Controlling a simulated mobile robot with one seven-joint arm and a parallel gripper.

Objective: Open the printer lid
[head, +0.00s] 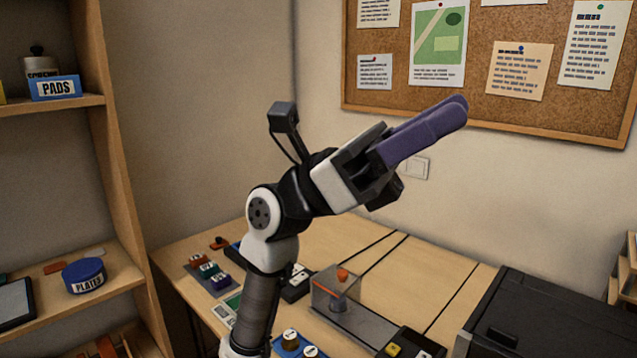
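A black box-shaped machine that looks like the printer (565,312) sits at the lower right of the head view, cut off by the frame edge. Its flat top looks closed, and a small dark piece (502,338) shows near its front left. My gripper (462,108) is raised high above the table, up and left of the printer and apart from it. Its purple fingers point up and to the right. They overlap in this view, so any gap between them is hidden. Nothing shows held at the fingertips.
The wooden table (340,240) carries a clear box with an orange knob (342,276), a dark box with a yellow button (393,349) and small colored parts at left. Shelves (125,150) stand at left. A corkboard (480,110) hangs behind my gripper.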

